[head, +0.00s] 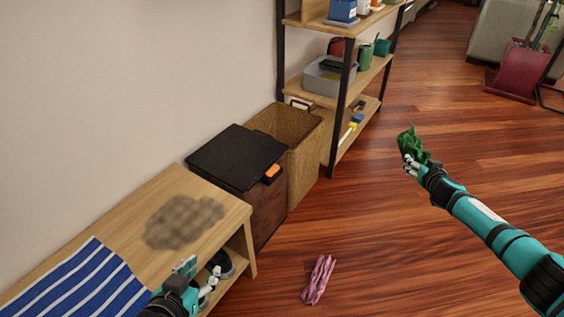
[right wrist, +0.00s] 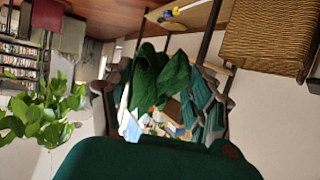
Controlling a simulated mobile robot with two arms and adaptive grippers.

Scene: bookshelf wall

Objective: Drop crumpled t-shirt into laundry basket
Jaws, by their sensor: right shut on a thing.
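My right gripper (head: 407,161) is shut on a crumpled green t-shirt (head: 411,143), held up over open floor to the right of the shelf. In the right wrist view the green cloth (right wrist: 160,78) bunches between the fingers (right wrist: 165,105). The tan woven laundry basket (head: 305,165) stands against the wall, open at the top, well to the left of the held cloth. It also shows at the upper right of the right wrist view (right wrist: 272,45). Most of its inside is hidden. My left gripper (head: 198,281) looks open and empty, by the bench's front edge.
A dark lidded bin (head: 232,158) with an orange item on it stands between basket and wooden bench (head: 215,240). A shelf unit (head: 345,90) stands just behind the basket. A pink cloth (head: 319,280) lies on the floor. The floor right of the basket is clear.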

